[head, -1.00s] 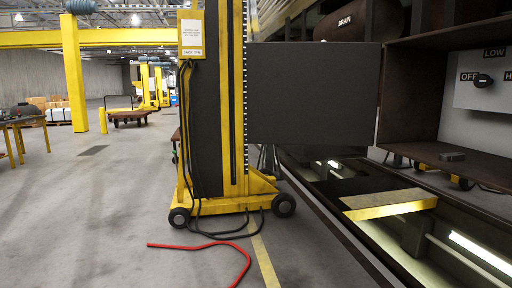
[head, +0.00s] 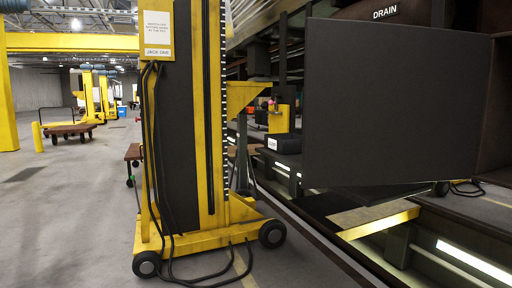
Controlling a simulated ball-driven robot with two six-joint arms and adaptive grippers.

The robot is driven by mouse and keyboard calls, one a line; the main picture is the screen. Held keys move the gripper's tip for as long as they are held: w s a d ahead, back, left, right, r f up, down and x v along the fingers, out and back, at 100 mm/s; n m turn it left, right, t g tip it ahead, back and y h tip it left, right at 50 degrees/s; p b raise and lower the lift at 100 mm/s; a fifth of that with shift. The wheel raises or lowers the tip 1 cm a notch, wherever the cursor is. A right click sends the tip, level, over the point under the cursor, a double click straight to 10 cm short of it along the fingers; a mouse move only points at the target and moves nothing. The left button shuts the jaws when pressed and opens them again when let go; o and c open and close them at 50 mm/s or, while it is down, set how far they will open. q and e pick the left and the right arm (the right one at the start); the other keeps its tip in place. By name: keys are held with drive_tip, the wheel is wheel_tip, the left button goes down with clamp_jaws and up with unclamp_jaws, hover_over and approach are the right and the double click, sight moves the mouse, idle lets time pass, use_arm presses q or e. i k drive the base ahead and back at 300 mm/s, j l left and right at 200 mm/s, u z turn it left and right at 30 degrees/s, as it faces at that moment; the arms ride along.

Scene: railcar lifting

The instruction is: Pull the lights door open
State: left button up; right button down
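A flat dark grey door panel (head: 395,105) stands at the right of the head view. It looks like the lights door, but no label shows on it. Its right edge meets a brown housing (head: 497,105), cut off by the picture edge, and the panel stands out to the left of it, swung open. No handle shows on the visible face. Neither of my grippers is in view, so any contact with the door cannot be seen.
A yellow wheeled jack (head: 215,120) marked JACK ONE stands left of the door, with black cables (head: 150,150) trailing to the floor. A pit with a yellow-edged step (head: 378,220) lies below the door.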

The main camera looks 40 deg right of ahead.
sight(385, 103)
drive_tip(key=i+z, duration=0.25)
drive_tip(key=i, duration=0.55)
drive_tip(key=i+j+z, duration=0.25)
drive_tip(key=i, duration=0.5)
drive_tip(key=i+z, duration=0.3)
drive_tip(key=z, duration=0.15)
drive_tip(key=i+j+z, duration=0.1)
drive_tip(key=i+z, duration=0.15)
drive_tip(key=z, duration=0.15)
drive_tip(key=i+j+z, duration=0.2)
drive_tip(key=z, duration=0.25)
drive_tip(key=i+j+z, duration=0.3)
drive_tip(key=z, duration=0.15)
